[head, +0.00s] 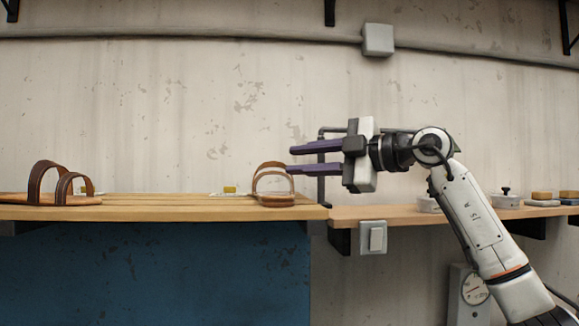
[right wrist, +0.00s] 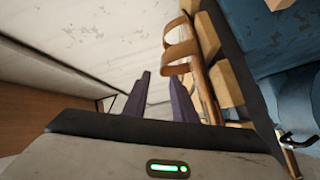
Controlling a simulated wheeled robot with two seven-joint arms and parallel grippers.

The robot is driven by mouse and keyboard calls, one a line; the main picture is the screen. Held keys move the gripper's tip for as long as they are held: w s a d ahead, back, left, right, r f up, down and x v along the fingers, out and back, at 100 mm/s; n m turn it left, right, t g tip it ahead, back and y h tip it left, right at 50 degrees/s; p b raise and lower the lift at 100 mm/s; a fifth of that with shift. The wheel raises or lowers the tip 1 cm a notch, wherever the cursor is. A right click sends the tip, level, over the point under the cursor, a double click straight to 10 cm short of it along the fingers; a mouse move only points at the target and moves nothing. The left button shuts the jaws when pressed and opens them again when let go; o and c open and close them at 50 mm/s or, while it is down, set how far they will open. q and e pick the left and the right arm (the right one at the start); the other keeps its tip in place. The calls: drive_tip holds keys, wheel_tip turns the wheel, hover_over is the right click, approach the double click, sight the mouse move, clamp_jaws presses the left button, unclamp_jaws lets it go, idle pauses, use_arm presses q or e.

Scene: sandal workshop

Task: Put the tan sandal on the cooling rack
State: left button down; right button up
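A tan sandal (head: 272,198) with two arched straps sits at the right end of the slatted wooden shelf (head: 165,212). Its straps also show in the right wrist view (right wrist: 180,52), beyond and right of the fingers. My right gripper (head: 291,160) is open and empty, its two purple fingers pointing left. The fingertips are close to the strap's upper right side; I cannot tell whether they touch it. The fingers also show in the right wrist view (right wrist: 160,95). My left gripper is out of view. No thing here is clearly marked as the cooling rack.
A darker brown sandal (head: 62,187) stands at the shelf's left end. A dark metal frame (head: 321,185) rises behind my right gripper. A lower wooden counter (head: 395,213) on the right holds several small blocks and containers. The shelf's middle is mostly clear.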

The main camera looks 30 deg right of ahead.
drive_tip(key=b+v, duration=0.1)
drive_tip(key=v, duration=0.7)
drive_tip(key=shift+s, duration=0.25)
idle(0.6)
idle(0.5)
